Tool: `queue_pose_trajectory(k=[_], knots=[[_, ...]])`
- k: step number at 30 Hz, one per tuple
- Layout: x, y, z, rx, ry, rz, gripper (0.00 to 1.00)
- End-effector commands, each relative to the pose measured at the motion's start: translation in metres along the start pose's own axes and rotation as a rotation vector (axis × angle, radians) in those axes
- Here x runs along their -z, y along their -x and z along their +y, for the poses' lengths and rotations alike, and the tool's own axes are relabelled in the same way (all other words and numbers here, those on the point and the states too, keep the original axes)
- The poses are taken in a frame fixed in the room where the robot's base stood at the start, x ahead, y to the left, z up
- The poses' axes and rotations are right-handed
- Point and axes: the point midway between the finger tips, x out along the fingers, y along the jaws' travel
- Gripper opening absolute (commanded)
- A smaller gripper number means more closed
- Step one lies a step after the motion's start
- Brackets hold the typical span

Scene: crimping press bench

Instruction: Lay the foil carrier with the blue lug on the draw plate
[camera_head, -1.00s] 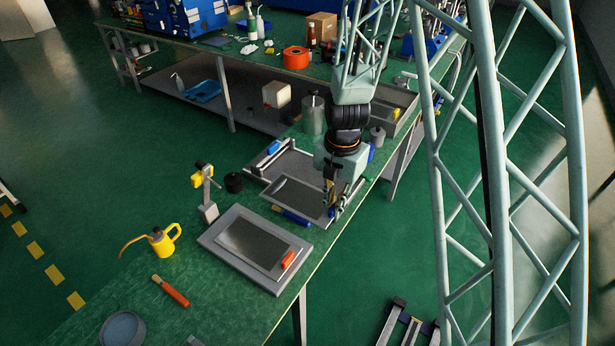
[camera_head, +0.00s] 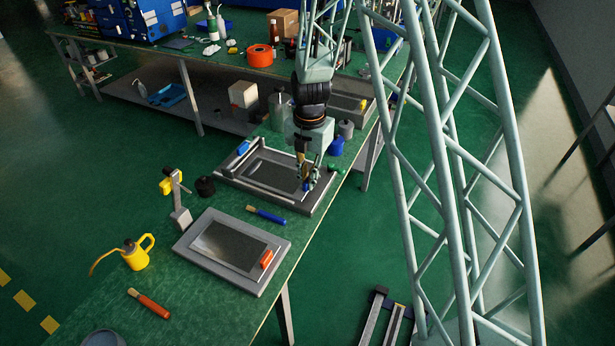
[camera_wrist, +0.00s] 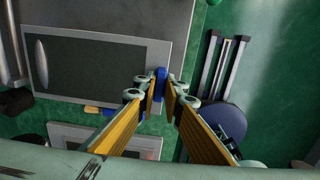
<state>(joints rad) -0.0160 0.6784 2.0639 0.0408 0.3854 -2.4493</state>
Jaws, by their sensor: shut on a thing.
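The foil carrier (camera_head: 272,174), a thin grey frame around a dark sheet, is over the draw plate (camera_head: 232,181), between its rails. In the wrist view the carrier (camera_wrist: 85,66) looks flat and roughly square to the plate (camera_wrist: 120,14). Its blue lug (camera_wrist: 159,84) is at the edge nearest my gripper. My gripper (camera_head: 307,184) is shut on this lug, with a finger on either side in the wrist view (camera_wrist: 159,90). I cannot tell whether the carrier touches the plate or hovers just above it.
A grey plate (camera_head: 190,245) with an orange-lugged carrier (camera_head: 228,246) lies nearer. A blue-handled brush (camera_head: 266,215) lies between the plates. A lamp-like stand (camera_head: 178,205), black knob (camera_head: 205,187) and yellow oil can (camera_head: 136,257) stand left.

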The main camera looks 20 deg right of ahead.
Motion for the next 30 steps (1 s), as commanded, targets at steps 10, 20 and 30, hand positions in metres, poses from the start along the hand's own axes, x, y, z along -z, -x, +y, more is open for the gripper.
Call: queue_pose_trajectory(k=[10,20,30], knots=[[-0.043,-0.005,0.021,0.000,0.000,0.000,0.00],[-0.049,-0.006,0.024,0.000,0.000,0.000,0.00],[-0.059,-0.007,0.029,0.000,0.000,-0.001,0.00]])
